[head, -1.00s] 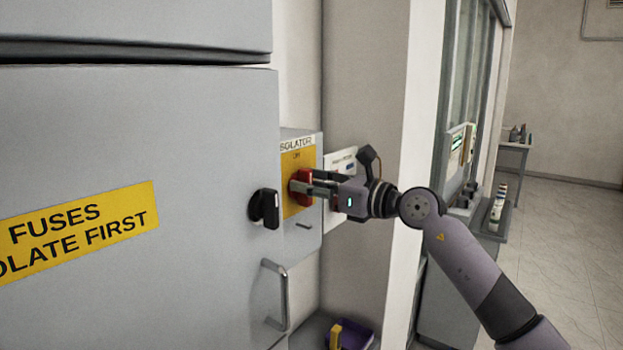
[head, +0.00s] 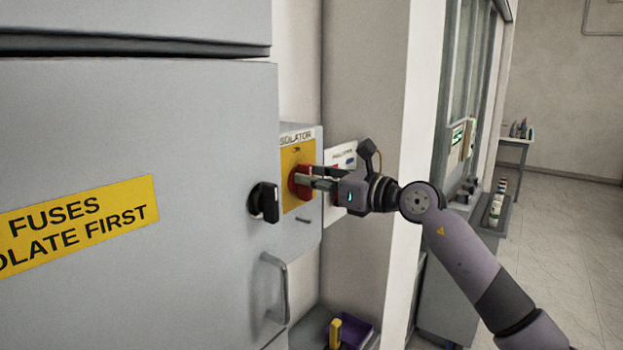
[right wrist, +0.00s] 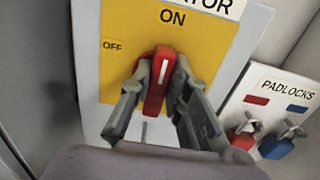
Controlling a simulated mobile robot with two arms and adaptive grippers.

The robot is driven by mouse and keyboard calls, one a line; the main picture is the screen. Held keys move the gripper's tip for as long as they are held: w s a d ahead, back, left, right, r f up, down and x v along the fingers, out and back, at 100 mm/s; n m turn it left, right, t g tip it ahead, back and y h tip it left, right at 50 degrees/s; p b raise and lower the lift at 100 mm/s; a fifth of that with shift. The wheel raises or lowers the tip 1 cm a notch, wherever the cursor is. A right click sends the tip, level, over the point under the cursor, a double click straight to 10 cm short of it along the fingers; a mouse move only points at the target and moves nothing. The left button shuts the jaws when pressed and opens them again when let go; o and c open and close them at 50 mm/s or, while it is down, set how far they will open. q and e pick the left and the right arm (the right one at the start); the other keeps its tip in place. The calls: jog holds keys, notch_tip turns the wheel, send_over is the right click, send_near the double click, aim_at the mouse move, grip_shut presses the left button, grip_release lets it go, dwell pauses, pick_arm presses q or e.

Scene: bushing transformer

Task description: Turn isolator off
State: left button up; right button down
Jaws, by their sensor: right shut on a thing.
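The isolator (head: 291,159) is a grey box with a yellow plate on the wall right of the big grey cabinet. Its red rotary handle (right wrist: 157,84) has a white line that points up toward the ON mark (right wrist: 172,17). The OFF mark (right wrist: 112,45) is to the upper left of the handle. My right gripper (head: 313,179) reaches in from the right and is shut on the red handle. In the right wrist view its fingers (right wrist: 152,97) sit on either side of the handle. My left gripper is not in view.
A black knob (head: 264,202) and a bar handle (head: 276,287) stick out of the cabinet close left of the isolator. A padlock board (right wrist: 276,115) hangs to its right. A purple tray (head: 354,332) is below. A wall edge (head: 411,150) is behind my right arm.

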jog(key=shift+f+n+b, duration=0.15)
jog(key=shift+n+b, duration=0.35)
jog(key=shift+b, duration=0.4)
jog(key=shift+s+a+f+n+b, duration=0.1)
jog(key=shift+s+f+n+b, duration=0.05)
jog(key=shift+n+b, duration=2.25)
jog(key=shift+s+a+f+n+b, duration=0.2)
jog(key=shift+n+b, duration=1.35)
jog(key=shift+n, duration=1.65)
jog(key=shift+s+a+f+n+b, duration=0.1)
jog(key=shift+f+n+b, duration=0.05)
jog(key=shift+n+b, duration=2.25)
jog(key=shift+n+p, duration=0.45)
jog(key=shift+n, duration=0.15)
jog(key=c, duration=1.5)
grip_release()
jog(key=shift+d, duration=0.1)
